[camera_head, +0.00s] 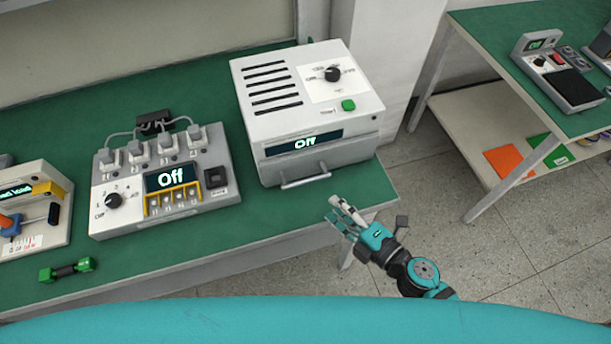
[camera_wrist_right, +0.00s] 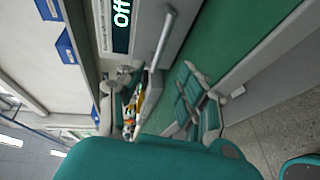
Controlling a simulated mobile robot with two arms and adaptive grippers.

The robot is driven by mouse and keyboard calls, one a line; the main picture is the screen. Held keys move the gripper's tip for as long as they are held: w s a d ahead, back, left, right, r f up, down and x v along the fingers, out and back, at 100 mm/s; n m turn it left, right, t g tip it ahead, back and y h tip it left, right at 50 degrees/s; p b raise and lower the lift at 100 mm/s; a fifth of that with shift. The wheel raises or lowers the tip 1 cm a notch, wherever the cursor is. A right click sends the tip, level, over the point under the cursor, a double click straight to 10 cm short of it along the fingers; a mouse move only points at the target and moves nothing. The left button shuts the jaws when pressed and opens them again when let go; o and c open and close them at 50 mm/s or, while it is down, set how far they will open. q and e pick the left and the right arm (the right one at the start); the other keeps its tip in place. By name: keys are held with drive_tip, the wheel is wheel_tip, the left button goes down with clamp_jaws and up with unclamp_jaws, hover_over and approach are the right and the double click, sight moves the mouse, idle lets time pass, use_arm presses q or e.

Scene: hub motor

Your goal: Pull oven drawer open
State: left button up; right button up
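The oven (camera_head: 302,110) is a white box with a vented top, a knob, a green button and a display reading "Off". Its drawer front, with a metal bar handle (camera_head: 306,177), faces the table's front edge and looks closed. In the right wrist view the handle (camera_wrist_right: 162,40) runs close ahead of the fingers. My right gripper (camera_head: 341,210) is open and empty, just right of and in front of the handle, apart from it in the head view. Its spread fingers also show in the right wrist view (camera_wrist_right: 158,82). My left gripper is not in view.
A green dumbbell-shaped part (camera_head: 67,270) lies at front left. Another table (camera_head: 500,60) with devices stands at right. Open floor (camera_head: 500,260) lies between the tables.

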sight(305, 180)
drive_tip(key=p+x, duration=0.1)
drive_tip(key=x, duration=1.1)
drive_tip(key=shift+d, duration=0.1)
clamp_jaws()
